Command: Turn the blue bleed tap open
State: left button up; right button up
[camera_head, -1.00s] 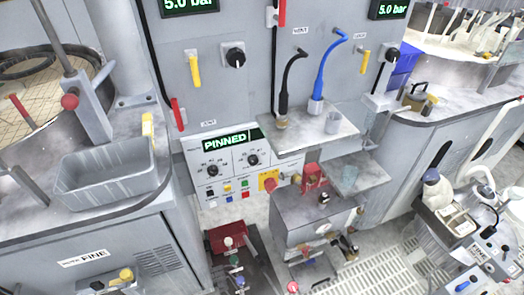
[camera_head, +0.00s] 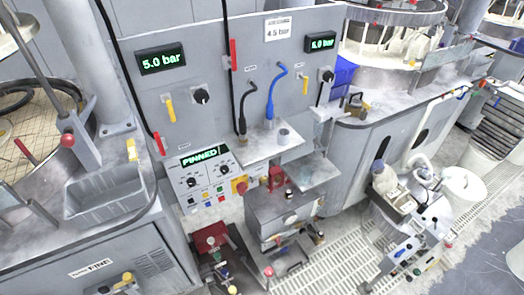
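I cannot tell for sure which blue part is the bleed tap. A small blue handle (camera_head: 400,252) shows on the white machine at the lower right. A small blue part (camera_head: 462,93) shows on the far bench edge at the right. Both are too small to tell their open or shut position. A blue bent hose (camera_head: 274,92) rises from the grey panel shelf. Neither my left nor my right gripper is in view.
A grey panel (camera_head: 215,55) carries gauges reading 5.0 bar and a display (camera_head: 205,156) reading PINNED. A grey tray (camera_head: 104,190) sits on the left bench. A grated floor (camera_head: 330,245) is partly clear between the cabinets and the white machine (camera_head: 395,200).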

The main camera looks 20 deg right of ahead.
aim_at(284, 249)
jog(key=k, duration=1.1)
jog(key=z, duration=0.6)
jog(key=i, duration=0.3)
jog(key=z, duration=0.1)
